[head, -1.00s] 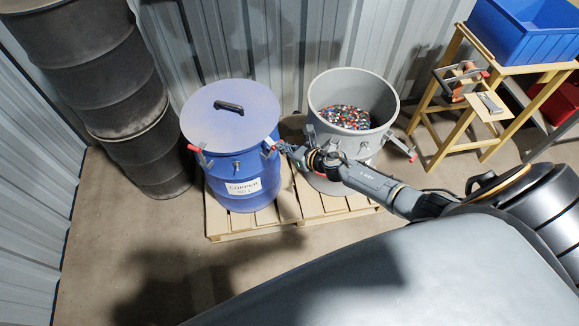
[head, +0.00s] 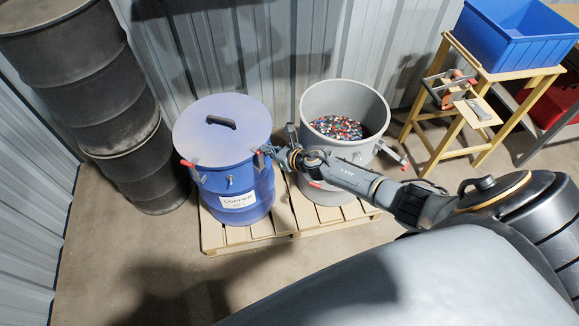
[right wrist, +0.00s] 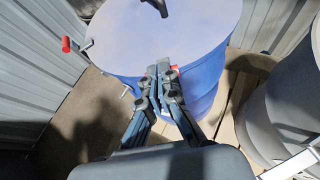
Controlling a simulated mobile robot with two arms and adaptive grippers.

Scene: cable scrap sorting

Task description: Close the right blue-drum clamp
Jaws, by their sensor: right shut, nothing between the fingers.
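The blue drum (head: 238,185) stands upright with its lid (head: 222,130) on and a label reading COPPER on its front. It also fills the upper middle of the right wrist view (right wrist: 203,85). My right gripper (head: 266,151) is shut at the drum's right rim, by the right clamp. In the right wrist view its fingertips (right wrist: 160,72) hide most of that clamp; only a bit of red shows beside them. I cannot tell whether they touch it. The left clamp (head: 192,169), with a red handle end, sticks out at the drum's left side. My left gripper is not in view.
A grey open drum (head: 309,101) with colored granules stands to the right on the same pallet (head: 262,233). Black stacked drums (head: 85,80) stand at the left. A wooden stand (head: 447,139) with a blue bin (head: 515,45) is at the right. The floor in front is clear.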

